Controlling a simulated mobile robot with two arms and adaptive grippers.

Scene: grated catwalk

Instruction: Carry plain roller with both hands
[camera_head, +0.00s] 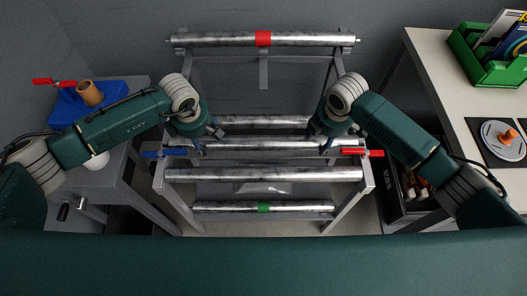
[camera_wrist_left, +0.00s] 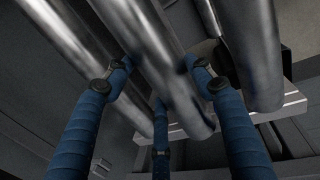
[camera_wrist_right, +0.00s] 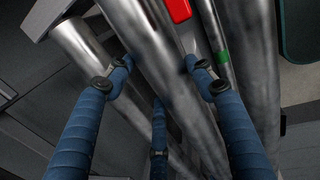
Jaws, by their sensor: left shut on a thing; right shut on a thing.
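Several steel rollers lie across a grey rack. The plain roller (camera_head: 262,145) in the middle is between my two grippers. My left gripper (camera_head: 202,146) is shut on its left part; the left wrist view shows the fingers around the roller (camera_wrist_left: 160,65). My right gripper (camera_head: 324,146) is shut on its right part; the right wrist view also shows the fingers around the roller (camera_wrist_right: 152,60). Whether it rests on the rack or is lifted, I cannot tell. Other plain rollers lie just behind (camera_head: 262,122) and in front (camera_head: 262,174).
A red-banded roller (camera_head: 263,39) lies on top at the back, a green-banded roller (camera_head: 264,207) low in front. Blue (camera_head: 170,153) and red (camera_head: 362,153) handles stick out at the rack's sides. A side table (camera_head: 110,185) stands left, a pale table (camera_head: 445,60) right.

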